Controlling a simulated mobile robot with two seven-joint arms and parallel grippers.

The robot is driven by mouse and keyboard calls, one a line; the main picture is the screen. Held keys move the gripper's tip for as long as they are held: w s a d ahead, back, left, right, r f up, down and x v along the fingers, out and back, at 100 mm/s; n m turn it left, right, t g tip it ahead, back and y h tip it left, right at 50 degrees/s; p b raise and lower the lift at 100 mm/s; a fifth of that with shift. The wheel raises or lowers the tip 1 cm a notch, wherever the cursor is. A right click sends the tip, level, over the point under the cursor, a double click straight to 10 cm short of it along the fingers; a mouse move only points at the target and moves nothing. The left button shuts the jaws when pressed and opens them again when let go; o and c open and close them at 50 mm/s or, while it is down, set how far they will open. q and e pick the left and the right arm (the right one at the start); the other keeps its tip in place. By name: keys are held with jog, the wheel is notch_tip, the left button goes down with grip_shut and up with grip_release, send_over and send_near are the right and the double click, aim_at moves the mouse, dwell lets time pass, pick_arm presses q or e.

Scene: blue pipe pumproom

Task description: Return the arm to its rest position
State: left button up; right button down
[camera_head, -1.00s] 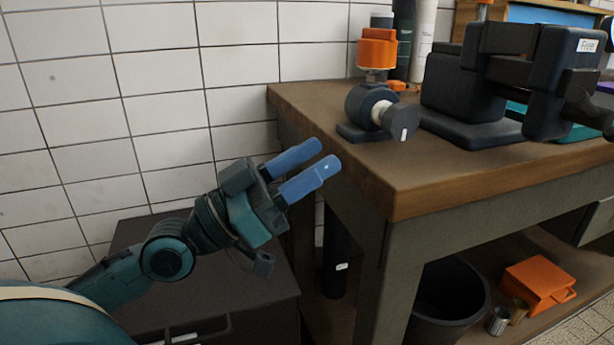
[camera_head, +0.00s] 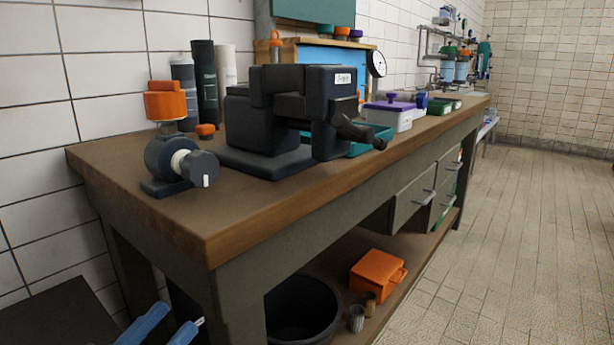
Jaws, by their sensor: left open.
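My left gripper (camera_head: 170,329) shows only as two blue fingers at the bottom left edge of the head view. The fingers are apart with nothing between them. They are below the tabletop, in front of the near left end of the workbench (camera_head: 262,228). The rest of the left arm is out of the frame. My right gripper is not in view.
On the bench stand an orange-topped valve (camera_head: 174,148), a dark vise (camera_head: 297,120) and a white box with a purple lid (camera_head: 391,112). Below are a black bin (camera_head: 303,310) and an orange case (camera_head: 378,274). The tiled floor (camera_head: 500,230) at right is clear.

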pick_arm(q)
jog(key=s+d+f+y, duration=0.1)
jog(key=s+d+f, duration=0.4)
jog(key=d+f, duration=0.25)
jog(key=s+a+r+n+g+y+p, duration=0.1)
jog(key=a+r+g+y+p, duration=0.1)
jog(key=p, duration=1.7)
jog(key=s+a+r+n+g+y+p, duration=0.1)
jog(key=r+g+y+p, duration=0.3)
jog(key=r+p, duration=0.5)
jog(key=a+n+g+p, duration=0.1)
jog(key=g+p, duration=0.1)
jog(key=p, duration=0.7)
jog(key=shift+r+p, duration=0.3)
jog(key=shift+p, duration=0.1)
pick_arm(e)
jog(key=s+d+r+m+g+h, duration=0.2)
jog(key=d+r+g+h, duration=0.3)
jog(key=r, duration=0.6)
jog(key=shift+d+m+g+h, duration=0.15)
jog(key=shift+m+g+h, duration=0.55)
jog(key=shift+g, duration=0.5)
